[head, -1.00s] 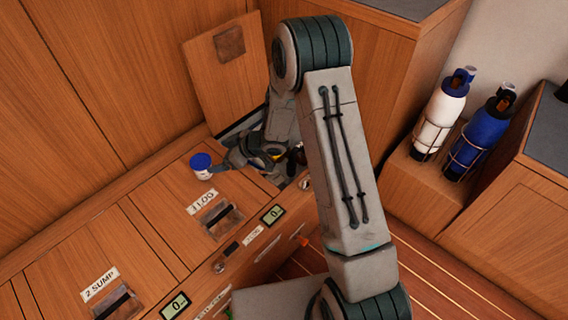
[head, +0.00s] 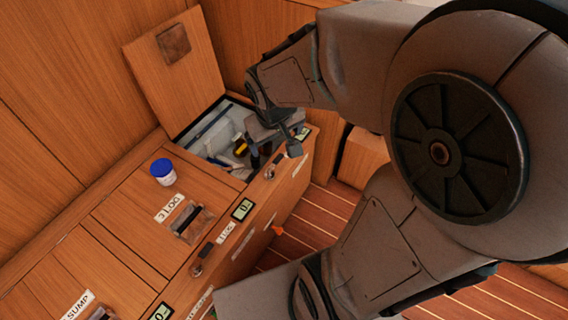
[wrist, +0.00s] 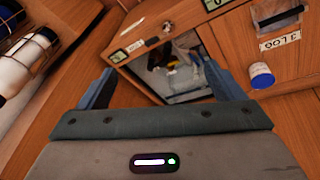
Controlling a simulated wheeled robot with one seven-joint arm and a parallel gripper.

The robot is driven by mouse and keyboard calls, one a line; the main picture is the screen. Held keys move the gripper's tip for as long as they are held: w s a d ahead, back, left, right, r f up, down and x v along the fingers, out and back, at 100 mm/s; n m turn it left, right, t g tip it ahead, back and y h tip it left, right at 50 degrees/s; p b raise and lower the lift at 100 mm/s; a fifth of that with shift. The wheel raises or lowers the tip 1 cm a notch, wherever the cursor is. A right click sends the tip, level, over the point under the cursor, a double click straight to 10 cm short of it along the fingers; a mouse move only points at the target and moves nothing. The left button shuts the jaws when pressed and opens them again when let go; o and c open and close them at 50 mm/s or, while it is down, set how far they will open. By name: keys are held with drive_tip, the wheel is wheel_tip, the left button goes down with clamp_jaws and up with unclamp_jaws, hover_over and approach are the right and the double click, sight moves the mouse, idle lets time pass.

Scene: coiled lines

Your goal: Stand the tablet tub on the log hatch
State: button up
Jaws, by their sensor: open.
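The tablet tub (head: 162,173), white with a blue lid, stands upright on the closed wooden hatch labelled LOG (head: 135,205), behind its label and recessed handle. In the wrist view the tub (wrist: 261,76) is at the right, outside the jaws and beyond the right finger. My gripper (head: 275,150) is to the right of the tub, over the front edge of an open compartment. In the wrist view my gripper (wrist: 164,73) has its two fingers wide apart with nothing between them.
An open compartment (head: 205,128) holds several loose items; its raised lid (head: 165,70) leans against the back wall. The hatch labelled SUMP (head: 45,275) is at lower left. Displays and latches line the counter front. Bottles in racks (wrist: 22,55) show at left in the wrist view.

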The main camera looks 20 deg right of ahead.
drive_tip(key=s+a+r+m+g+y, duration=0.1)
drive_tip(key=s+g, duration=0.1)
drive_tip(key=s, duration=0.7)
drive_tip(key=shift+a+r, duration=0.15)
drive_tip(key=shift+a, duration=0.15)
